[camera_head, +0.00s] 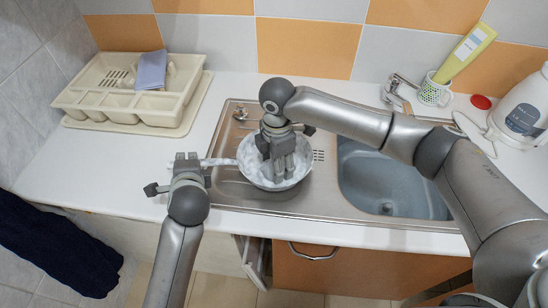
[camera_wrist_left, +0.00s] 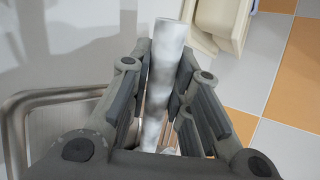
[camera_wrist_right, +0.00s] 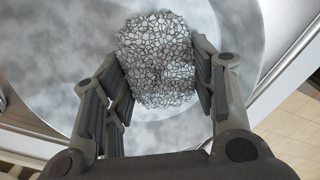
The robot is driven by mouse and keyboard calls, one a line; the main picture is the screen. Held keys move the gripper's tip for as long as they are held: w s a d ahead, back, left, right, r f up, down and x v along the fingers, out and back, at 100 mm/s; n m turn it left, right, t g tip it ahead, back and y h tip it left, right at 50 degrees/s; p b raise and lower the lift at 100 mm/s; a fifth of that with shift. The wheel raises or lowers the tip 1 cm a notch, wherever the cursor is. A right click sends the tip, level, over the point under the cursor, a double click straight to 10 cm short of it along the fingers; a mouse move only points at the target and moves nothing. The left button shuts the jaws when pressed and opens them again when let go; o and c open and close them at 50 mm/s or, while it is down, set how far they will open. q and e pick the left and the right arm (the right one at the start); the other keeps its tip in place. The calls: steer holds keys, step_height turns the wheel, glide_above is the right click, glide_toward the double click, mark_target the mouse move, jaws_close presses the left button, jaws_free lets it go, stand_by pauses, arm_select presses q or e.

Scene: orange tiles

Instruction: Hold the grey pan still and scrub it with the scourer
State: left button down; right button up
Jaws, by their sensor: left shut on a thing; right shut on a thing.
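The grey pan (camera_head: 246,166) sits on the steel drainboard left of the sink basin, its handle (camera_head: 219,162) pointing left over the counter. My left gripper (camera_head: 188,164) is shut on the handle, which also shows between its fingers in the left wrist view (camera_wrist_left: 163,72). My right gripper (camera_head: 279,165) reaches down into the pan from above, shut on the scourer. The scourer (camera_wrist_right: 158,60) is a rounded grey metal mesh against the pan's mottled inside (camera_wrist_right: 75,45) in the right wrist view; the gripper hides it in the head view.
The sink basin (camera_head: 385,185) is empty, right of the pan. A beige dish rack (camera_head: 95,101) with a blue cloth (camera_head: 151,70) stands back left.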

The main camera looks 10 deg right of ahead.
steer(key=shift+s+d, duration=0.2)
steer(key=shift+s, duration=0.35)
steer(key=shift+s+d, duration=0.2)
steer(key=shift+s, duration=0.3)
steer(key=shift+w+a, duration=0.45)
steer(key=shift+w, duration=0.9)
steer(key=shift+w+a, duration=0.5)
steer(key=shift+w, duration=0.8)
steer(key=shift+w+a, duration=0.45)
steer(key=shift+w, duration=0.9)
steer(key=shift+s+d+f, duration=0.1)
steer(key=shift+s+d, duration=0.35)
steer(key=shift+s, duration=0.9)
steer(key=shift+s+d+r, duration=0.1)
steer(key=shift+s+d, duration=0.35)
steer(key=shift+s, duration=0.85)
steer(key=shift+s+d+f, duration=0.1)
steer(key=shift+s+d, duration=0.35)
steer(key=shift+s, duration=0.9)
